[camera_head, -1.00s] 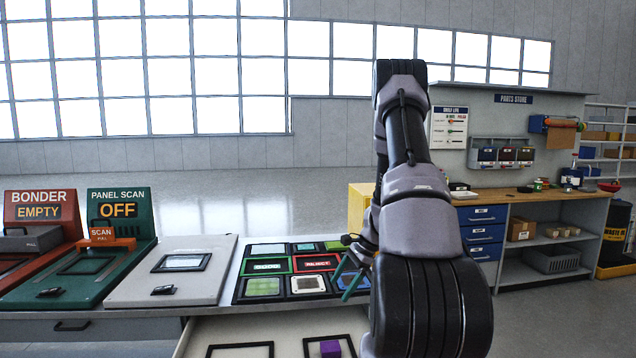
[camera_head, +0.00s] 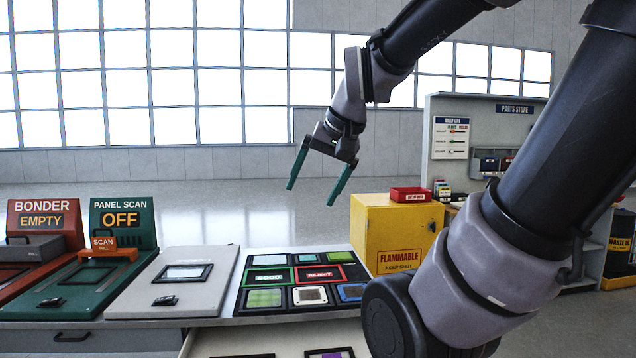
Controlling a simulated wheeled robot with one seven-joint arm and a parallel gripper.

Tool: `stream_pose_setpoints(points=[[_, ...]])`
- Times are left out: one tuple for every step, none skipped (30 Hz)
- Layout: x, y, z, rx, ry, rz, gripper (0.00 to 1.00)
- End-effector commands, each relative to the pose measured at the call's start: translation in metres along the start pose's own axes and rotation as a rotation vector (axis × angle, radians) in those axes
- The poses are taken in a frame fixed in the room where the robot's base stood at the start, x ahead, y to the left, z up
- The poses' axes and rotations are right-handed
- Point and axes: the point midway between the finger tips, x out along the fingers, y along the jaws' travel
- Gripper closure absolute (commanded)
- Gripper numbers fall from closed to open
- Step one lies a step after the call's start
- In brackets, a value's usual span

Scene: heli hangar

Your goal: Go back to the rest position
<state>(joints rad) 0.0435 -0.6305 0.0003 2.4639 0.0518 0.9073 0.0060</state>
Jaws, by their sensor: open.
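My gripper (camera_head: 316,190) is in the air above the back of the bench, in front of the window wall. Its two green fingers point down and are spread apart, with nothing between them. Below and in front of it lies the black sorting board (camera_head: 287,305) with several framed squares, two of them labelled GOOD and REJECT. My arm reaches across the right of the head view and hides part of the shelving there.
A yellow flammable cabinet (camera_head: 375,245) with a red bin (camera_head: 411,194) on top stands right of the board. The green panel scan station (camera_head: 75,283), red bonder station (camera_head: 25,262) and a grey plate (camera_head: 178,284) are at left. An open drawer (camera_head: 230,343) is in front.

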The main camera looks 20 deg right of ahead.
Motion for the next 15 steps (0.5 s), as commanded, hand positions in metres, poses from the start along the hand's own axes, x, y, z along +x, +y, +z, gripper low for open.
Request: stream_pose_setpoints(points=[[-0.009, -0.001, 0.008, -0.033, 0.022, -0.009, 0.08], [-0.013, 0.000, 0.011, -0.048, 0.032, -0.011, 0.08], [-0.017, 0.000, 0.014, -0.063, 0.042, -0.014, 0.08], [-0.019, 0.000, 0.016, -0.072, 0.047, -0.015, 0.08], [-0.021, 0.001, 0.017, -0.080, 0.052, -0.015, 0.08], [-0.022, 0.001, 0.019, -0.087, 0.057, -0.016, 0.08], [-0.023, 0.001, 0.019, -0.090, 0.058, -0.016, 0.08], [-0.023, 0.001, 0.020, -0.092, 0.059, -0.016, 0.08], [-0.023, 0.001, 0.020, -0.092, 0.059, -0.016, 0.08], [-0.023, 0.001, 0.020, -0.092, 0.059, -0.016, 0.08], [-0.023, 0.001, 0.020, -0.092, 0.059, -0.016, 0.08], [-0.023, 0.001, 0.020, -0.092, 0.059, -0.016, 0.08], [-0.023, 0.001, 0.020, -0.091, 0.059, -0.016, 0.08], [-0.023, 0.001, 0.020, -0.091, 0.059, -0.016, 0.08], [-0.023, 0.001, 0.020, -0.091, 0.059, -0.016, 0.08]])
